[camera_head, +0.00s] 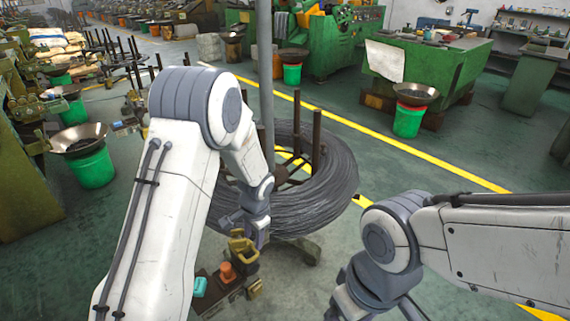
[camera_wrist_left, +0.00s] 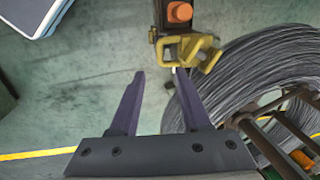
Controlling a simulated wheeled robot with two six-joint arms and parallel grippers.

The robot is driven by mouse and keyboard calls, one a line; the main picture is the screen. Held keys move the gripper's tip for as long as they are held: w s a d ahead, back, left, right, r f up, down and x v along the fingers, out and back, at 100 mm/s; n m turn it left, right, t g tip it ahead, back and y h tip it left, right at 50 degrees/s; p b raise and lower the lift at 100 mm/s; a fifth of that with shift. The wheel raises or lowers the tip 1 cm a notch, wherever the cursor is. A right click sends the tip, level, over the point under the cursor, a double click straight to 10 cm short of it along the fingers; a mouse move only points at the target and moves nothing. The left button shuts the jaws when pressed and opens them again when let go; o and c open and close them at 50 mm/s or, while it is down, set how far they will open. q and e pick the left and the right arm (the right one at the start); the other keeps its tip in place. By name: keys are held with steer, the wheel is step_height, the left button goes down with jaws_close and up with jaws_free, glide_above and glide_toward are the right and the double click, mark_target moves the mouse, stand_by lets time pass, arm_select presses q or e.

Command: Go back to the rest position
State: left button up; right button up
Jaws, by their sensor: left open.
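My left gripper (camera_head: 254,232) hangs in front of the wire coil in the head view, close to a yellow clamp-like part. In the left wrist view its two dark fingers (camera_wrist_left: 160,80) are spread apart with nothing between them. The yellow part (camera_wrist_left: 190,48) lies just beyond the fingertips, nearer the right finger; I cannot tell whether they touch. My right arm (camera_head: 392,240) comes in from the right with its elbow bent and runs down to the bottom edge. The right gripper's fingers do not show.
A large grey wire coil (camera_head: 325,208) stands close to my left gripper. A low stand holds an orange part (camera_head: 227,271) and a teal part (camera_head: 200,286). Green buckets (camera_head: 407,121) and green machines (camera_head: 345,38) stand farther off.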

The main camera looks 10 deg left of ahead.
arm_select(q)
steer(key=s+d+r, duration=0.9)
steer(key=d+r, duration=0.1)
steer(key=r, duration=0.1)
steer(key=s+d+r+h, duration=0.1)
steer(key=s+d+r, duration=0.1)
steer(key=s, duration=0.7)
steer(key=s+d+r+g+h, duration=0.1)
steer(key=s+r, duration=0.4)
steer(key=s, duration=0.4)
steer(key=shift+s+d, duration=0.25)
steer(key=shift+d, duration=0.1)
